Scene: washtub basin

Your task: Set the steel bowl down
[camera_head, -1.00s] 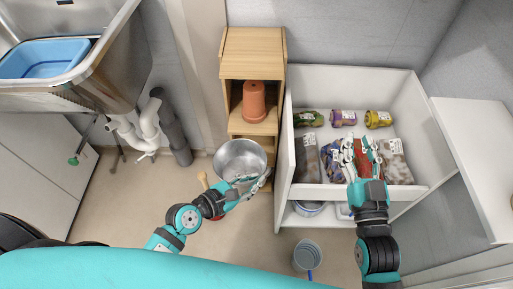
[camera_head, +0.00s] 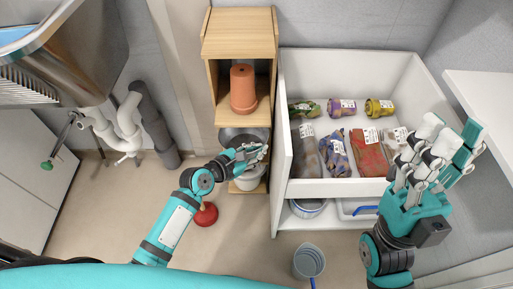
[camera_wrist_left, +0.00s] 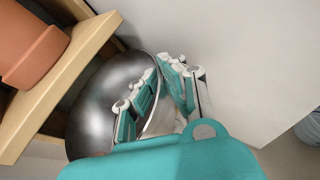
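The steel bowl (camera_head: 232,134) is partly inside the wooden shelf unit's lower opening, under the board that bears the terracotta pots. In the left wrist view the bowl (camera_wrist_left: 92,112) is tilted, beside the shelf's edge. My left gripper (camera_head: 252,153) has its fingers (camera_wrist_left: 162,92) closed on either side of the bowl's rim. Whether the bowl rests on a surface is hidden. My right gripper (camera_head: 440,150) is raised over the right front of the open drawer, fingers spread and empty.
Terracotta pots (camera_head: 243,90) stand in the wooden shelf unit (camera_head: 240,38). A white pot (camera_head: 250,178) is below the left hand. The drawer (camera_head: 346,189) with several bags stands close on the right. A plunger (camera_head: 206,214) and a grey bucket (camera_head: 309,262) are on the floor.

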